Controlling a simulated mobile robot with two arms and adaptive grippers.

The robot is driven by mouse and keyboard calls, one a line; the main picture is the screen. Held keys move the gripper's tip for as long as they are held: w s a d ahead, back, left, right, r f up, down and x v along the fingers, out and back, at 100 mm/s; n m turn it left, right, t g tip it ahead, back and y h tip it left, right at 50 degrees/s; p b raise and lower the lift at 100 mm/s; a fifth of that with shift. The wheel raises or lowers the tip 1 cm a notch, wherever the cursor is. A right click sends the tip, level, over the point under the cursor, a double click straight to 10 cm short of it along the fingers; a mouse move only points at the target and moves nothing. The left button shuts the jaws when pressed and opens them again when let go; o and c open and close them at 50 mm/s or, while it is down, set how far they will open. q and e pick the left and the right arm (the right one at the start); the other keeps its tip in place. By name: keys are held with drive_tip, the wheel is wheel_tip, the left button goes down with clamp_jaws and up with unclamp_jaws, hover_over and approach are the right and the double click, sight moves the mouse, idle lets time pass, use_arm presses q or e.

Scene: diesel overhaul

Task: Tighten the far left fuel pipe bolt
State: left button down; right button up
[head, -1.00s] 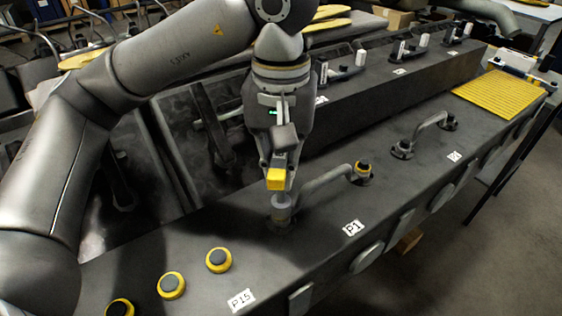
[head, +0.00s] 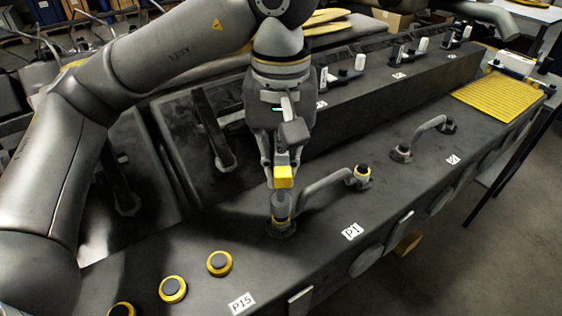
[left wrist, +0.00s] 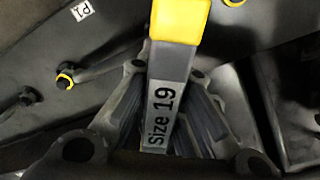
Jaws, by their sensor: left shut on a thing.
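The fuel pipe (head: 322,187) beside the P1 label (head: 352,231) has a yellow-ringed bolt (head: 363,171) at its right end. At its left end, a yellow ring (head: 281,221) shows on the fitting, right under the tool. My left gripper (head: 281,160) is shut on a grey tool with a yellow block (head: 283,177); its grey socket end (head: 281,203) points down over that left fitting. I cannot tell whether the socket touches the bolt. In the left wrist view the tool (left wrist: 163,105) reads "Size 19", between the fingers. My right gripper is not in view.
Several yellow-ringed caps (head: 219,263) line the engine top at the lower left, near the P15 label (head: 241,303). Another pipe (head: 428,131) stands farther right, before a yellow grid mat (head: 497,94). A raised dark block (head: 400,90) runs behind.

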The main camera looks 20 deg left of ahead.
use_arm(q)
drive_tip(key=n, duration=0.4)
drive_tip(key=shift+b, duration=0.3)
drive_tip(key=n, duration=0.4)
drive_tip(key=shift+b, duration=0.35)
drive_tip(key=n, duration=0.4)
drive_tip(key=shift+b, duration=0.3)
drive_tip(key=n, duration=0.4)
drive_tip(key=shift+b, duration=0.4)
drive_tip(key=n+b, duration=0.1)
drive_tip(key=n, duration=0.5)
drive_tip(key=shift+n, duration=0.3)
drive_tip(key=n, duration=0.2)
drive_tip(key=shift+n+b, duration=0.3)
drive_tip(key=shift+b, duration=0.05)
drive_tip(key=n, duration=0.2)
drive_tip(key=shift+s+a+n, duration=0.1)
drive_tip(key=shift+n, duration=0.3)
drive_tip(key=n+b, duration=0.1)
drive_tip(key=n, duration=0.1)
drive_tip(key=shift+n, duration=0.6)
